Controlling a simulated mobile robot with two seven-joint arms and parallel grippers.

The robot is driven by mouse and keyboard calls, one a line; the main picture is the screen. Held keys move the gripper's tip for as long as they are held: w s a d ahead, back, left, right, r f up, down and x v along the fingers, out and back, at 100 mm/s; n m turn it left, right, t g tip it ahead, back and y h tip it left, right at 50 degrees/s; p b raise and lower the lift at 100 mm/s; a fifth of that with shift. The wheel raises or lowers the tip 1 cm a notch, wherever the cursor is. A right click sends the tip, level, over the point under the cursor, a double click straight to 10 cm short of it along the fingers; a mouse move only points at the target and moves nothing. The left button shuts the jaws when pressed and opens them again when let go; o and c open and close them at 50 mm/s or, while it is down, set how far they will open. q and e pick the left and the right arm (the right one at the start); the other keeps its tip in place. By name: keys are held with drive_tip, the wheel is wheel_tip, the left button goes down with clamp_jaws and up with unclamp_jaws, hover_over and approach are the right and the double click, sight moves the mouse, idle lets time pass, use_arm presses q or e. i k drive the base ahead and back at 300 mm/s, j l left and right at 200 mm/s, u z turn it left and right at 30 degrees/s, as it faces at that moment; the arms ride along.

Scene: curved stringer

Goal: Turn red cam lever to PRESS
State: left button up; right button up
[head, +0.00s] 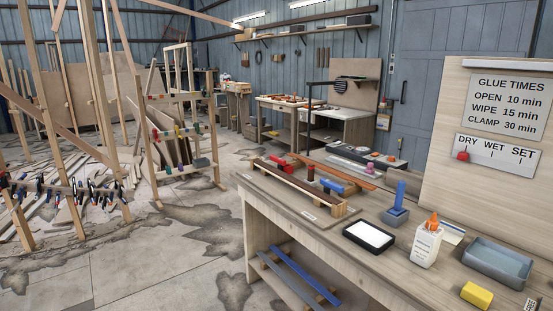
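No lever marked PRESS can be made out in the head view. A flat red piece (278,160) lies at the far end of that assembly. I cannot tell whether either is the cam lever. A red marker (463,155) sits on the sign (497,156) reading DRY WET SET, below DRY. Neither of my grippers is in view.
The bench also holds a white pad in a black frame (369,235), a glue bottle (426,242), a blue brush in a holder (397,203), a blue-grey tray (497,263) and a yellow sponge (477,295).

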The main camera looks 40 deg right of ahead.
sight(282, 162)
drive_tip(key=i+l+z, duration=0.25)
drive_tip(key=i, duration=0.6)
drive_tip(key=i+j+z, duration=0.1)
drive_tip(key=i+z, duration=0.15)
drive_tip(key=i, duration=0.6)
drive_tip(key=i+j+z, duration=0.25)
drive_tip(key=i, duration=0.6)
